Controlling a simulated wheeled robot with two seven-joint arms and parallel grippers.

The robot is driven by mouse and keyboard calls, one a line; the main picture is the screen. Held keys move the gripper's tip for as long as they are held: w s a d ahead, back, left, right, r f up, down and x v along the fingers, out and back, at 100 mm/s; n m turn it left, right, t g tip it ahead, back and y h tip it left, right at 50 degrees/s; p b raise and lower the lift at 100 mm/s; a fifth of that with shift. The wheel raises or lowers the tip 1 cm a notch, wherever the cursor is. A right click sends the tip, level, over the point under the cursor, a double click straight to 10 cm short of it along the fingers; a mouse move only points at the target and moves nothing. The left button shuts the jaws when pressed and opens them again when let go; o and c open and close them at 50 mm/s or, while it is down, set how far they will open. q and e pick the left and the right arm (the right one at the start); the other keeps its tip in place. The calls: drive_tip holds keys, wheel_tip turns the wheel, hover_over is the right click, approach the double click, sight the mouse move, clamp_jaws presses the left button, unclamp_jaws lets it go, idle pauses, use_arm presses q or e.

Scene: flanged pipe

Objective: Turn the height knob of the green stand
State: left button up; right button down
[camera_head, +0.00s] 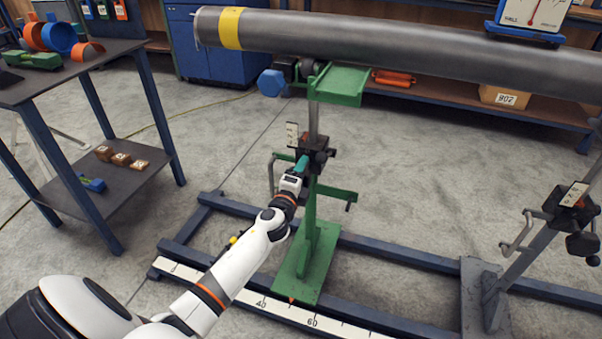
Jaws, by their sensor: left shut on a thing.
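The green stand (308,230) stands upright on the blue floor rails, with its green top bracket (339,84) under the grey pipe (400,48). A black block (318,153) sits on its post with a small label plate beside it. My left gripper (301,165), with teal fingers, reaches from below to the front of this block. It is shut on what appears to be the height knob there; the fingers hide most of the knob. A grey crank handle (271,176) hangs just left of the gripper. My right gripper is out of view.
A second, grey stand (505,275) with a crank and black knob stands at right. A dark table (80,72) with blue legs is at left. A white scale (262,304) runs along the front rail.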

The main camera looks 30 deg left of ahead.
use_arm(q)
drive_tip(key=shift+m, duration=1.2)
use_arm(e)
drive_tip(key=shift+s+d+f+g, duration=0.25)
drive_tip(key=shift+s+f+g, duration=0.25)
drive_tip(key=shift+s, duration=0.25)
use_arm(q)
drive_tip(key=o, duration=1)
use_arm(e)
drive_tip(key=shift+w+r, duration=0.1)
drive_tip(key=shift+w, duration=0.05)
